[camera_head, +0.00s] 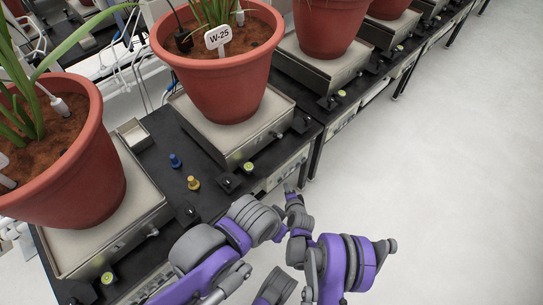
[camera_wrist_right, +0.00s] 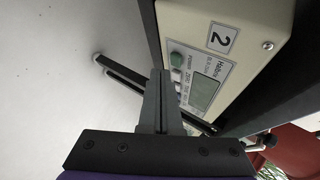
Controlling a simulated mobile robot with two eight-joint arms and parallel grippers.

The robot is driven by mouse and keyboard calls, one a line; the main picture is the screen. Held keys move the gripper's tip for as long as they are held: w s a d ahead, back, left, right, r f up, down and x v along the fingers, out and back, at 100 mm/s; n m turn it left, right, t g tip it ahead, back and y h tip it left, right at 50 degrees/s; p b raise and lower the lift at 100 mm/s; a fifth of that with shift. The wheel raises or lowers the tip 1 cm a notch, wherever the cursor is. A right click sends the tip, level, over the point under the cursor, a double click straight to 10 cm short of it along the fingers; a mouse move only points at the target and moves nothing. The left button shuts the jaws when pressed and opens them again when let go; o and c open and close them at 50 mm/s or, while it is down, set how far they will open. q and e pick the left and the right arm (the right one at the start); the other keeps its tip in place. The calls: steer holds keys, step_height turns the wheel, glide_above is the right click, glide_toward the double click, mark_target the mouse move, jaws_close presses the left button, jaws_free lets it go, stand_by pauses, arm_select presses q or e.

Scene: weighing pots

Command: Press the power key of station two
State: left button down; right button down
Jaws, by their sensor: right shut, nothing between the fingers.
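The station two panel (camera_wrist_right: 212,80) fills the upper right of the right wrist view, turned sideways, with a "2" label (camera_wrist_right: 221,38) and a grey display (camera_wrist_right: 203,90). Its power key (camera_wrist_right: 176,59) is a green button beside the printed word "POWER". My right gripper (camera_wrist_right: 157,76) is shut and empty, its fingertips just below and left of the key in the picture. I cannot tell whether they touch it. In the head view the right gripper (camera_head: 290,190) is in front of a cream panel (camera_head: 286,173) below the pot labelled W-25 (camera_head: 222,80). My left gripper is not in view.
Potted plants stand on steel scales along the black bench (camera_head: 160,150). A blue weight (camera_head: 175,161) and a brass weight (camera_head: 193,183) stand between two scales. Black knobs and yellow-green round items line the bench's front edge. The pale floor (camera_head: 440,150) at right is clear.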

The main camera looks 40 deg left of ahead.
stand_by(0.3)
steer(key=shift+a, duration=0.45)
steer(key=shift+w+a, duration=0.1)
steer(key=shift+a, duration=0.3)
stand_by(0.4)
steer(key=shift+d, duration=0.1)
steer(key=shift+d+b, duration=0.35)
steer(key=shift+d, duration=0.4)
steer(key=shift+d, duration=0.1)
steer(key=shift+s+d+b, duration=0.2)
steer(key=shift+d+b, duration=0.4)
steer(key=shift+d, duration=0.85)
steer(key=shift+s+d+b, duration=0.15)
steer(key=shift+d+b, duration=0.45)
steer(key=shift+d, duration=0.85)
